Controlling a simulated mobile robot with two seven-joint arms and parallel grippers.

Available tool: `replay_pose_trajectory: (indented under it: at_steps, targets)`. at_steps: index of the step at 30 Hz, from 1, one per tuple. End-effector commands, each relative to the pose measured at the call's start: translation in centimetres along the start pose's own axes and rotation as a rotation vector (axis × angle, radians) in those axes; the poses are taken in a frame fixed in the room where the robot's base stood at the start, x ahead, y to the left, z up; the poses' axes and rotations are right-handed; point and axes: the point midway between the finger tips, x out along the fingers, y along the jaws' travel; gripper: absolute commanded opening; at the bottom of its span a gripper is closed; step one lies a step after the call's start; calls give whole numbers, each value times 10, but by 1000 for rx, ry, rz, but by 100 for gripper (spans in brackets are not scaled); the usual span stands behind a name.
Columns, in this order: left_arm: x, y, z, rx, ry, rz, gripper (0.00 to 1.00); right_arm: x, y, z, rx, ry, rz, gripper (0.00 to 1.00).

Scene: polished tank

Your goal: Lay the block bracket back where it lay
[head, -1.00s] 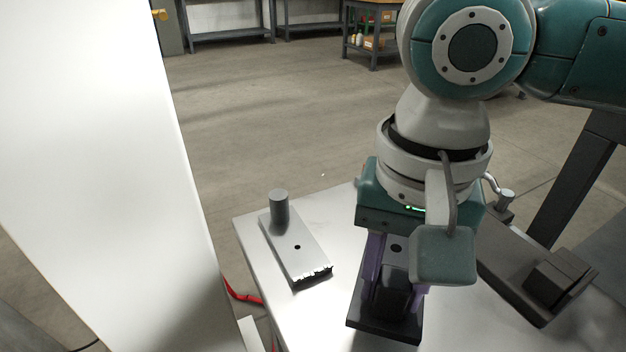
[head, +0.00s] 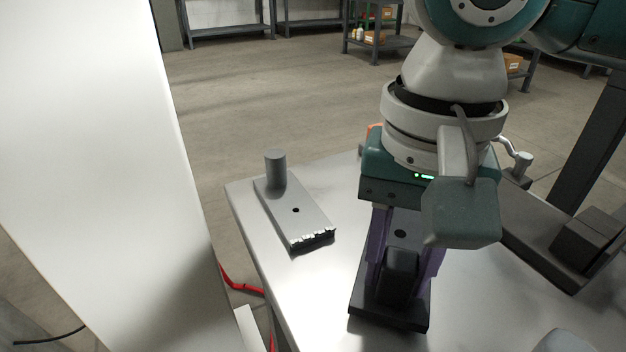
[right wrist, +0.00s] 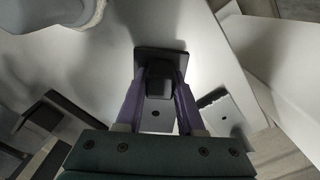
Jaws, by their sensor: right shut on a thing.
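The block bracket (head: 365,303), a dark flat plate with an upright dark block on it, is in my right gripper (head: 400,275). The purple fingers are shut on the block. In the right wrist view the bracket (right wrist: 175,58) shows beyond the fingertips. It looks level; I cannot tell if its plate touches the table (head: 320,300). A grey surface with a dark hole (head: 400,234) shows between the fingers; I cannot tell what it belongs to. My left gripper is not in view.
A silver plate (head: 312,215) with a grey post, a hole and a jagged front end lies left of the bracket. A dark plate with a block (head: 590,238) is at the right. A rounded grey thing (head: 565,342) is at the lower right. A white panel (head: 100,150) stands at left.

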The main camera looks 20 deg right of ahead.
Motion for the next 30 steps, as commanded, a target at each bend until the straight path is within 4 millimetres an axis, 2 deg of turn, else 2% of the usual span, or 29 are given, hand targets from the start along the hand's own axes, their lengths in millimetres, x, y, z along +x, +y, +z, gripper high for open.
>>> replay_pose_trajectory:
  at_steps: [11, 29, 30]
  targets:
    - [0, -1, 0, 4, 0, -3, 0, 0, -1, -1, 0, 2, -4, 0]
    - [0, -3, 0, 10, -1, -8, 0, 10, -1, -1, 1, 2, -3, 0]
    - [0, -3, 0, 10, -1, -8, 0, 10, -1, -1, 1, 2, -3, 41]
